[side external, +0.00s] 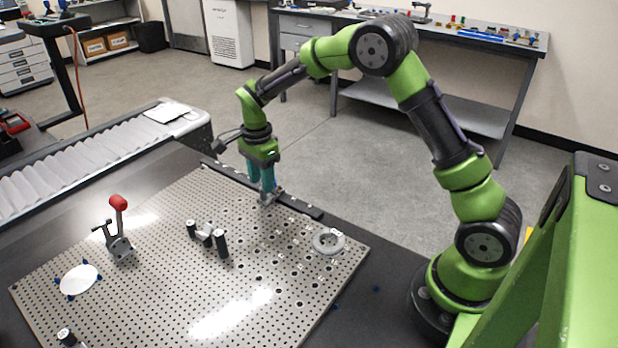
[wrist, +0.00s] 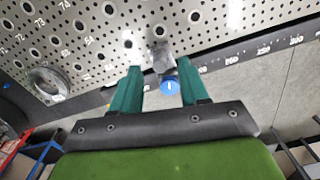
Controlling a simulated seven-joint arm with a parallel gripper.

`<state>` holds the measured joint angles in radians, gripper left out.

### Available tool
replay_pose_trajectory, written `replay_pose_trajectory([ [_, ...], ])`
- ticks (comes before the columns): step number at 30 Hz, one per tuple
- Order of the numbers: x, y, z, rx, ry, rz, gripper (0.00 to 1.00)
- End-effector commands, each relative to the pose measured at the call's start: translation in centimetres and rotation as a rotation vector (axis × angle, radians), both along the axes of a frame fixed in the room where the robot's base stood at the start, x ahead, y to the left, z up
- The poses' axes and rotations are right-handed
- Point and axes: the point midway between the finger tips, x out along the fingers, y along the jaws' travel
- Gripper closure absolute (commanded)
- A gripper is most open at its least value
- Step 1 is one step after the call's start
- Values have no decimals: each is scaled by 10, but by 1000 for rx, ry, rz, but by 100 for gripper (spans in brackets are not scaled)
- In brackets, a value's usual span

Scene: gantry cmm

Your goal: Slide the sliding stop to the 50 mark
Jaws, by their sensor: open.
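The sliding stop (wrist: 164,60) is a grey metal block with a round blue knob (wrist: 169,85), seen in the wrist view at the edge of the perforated plate. It sits on a dark rail (wrist: 245,56) with white scale numbers, which appear to rise to the right, up to about 300. My gripper (wrist: 159,68) is open, with one teal finger on each side of the stop and knob. I cannot tell whether either finger touches. The 50 mark cannot be made out. In the side view my gripper (side external: 267,194) is down at the rail (side external: 299,207), largely covering the stop.
The perforated plate (side external: 165,260) carries a grey ring (side external: 328,241), a fixture with black posts (side external: 207,237), a red-handled clamp (side external: 119,240) and a white disc (side external: 80,280). A roller conveyor (side external: 90,158) lies at left. The rail beside my gripper looks clear.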

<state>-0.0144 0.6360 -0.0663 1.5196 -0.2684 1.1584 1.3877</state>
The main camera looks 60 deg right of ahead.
Motion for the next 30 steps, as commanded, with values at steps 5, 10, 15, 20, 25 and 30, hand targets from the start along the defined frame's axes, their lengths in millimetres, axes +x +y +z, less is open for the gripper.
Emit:
replay_pose_trajectory([
  [5,0,-1,-17,-1,2,0,56],
  [10,0,-1,-20,0,-1,0,56],
  [15,0,-1,-20,0,-1,0,56],
  [20,0,-1,-19,0,-1,0,80],
  [25,0,0,-19,0,-1,0,100],
  [30,0,0,-19,0,-1,1,100],
])
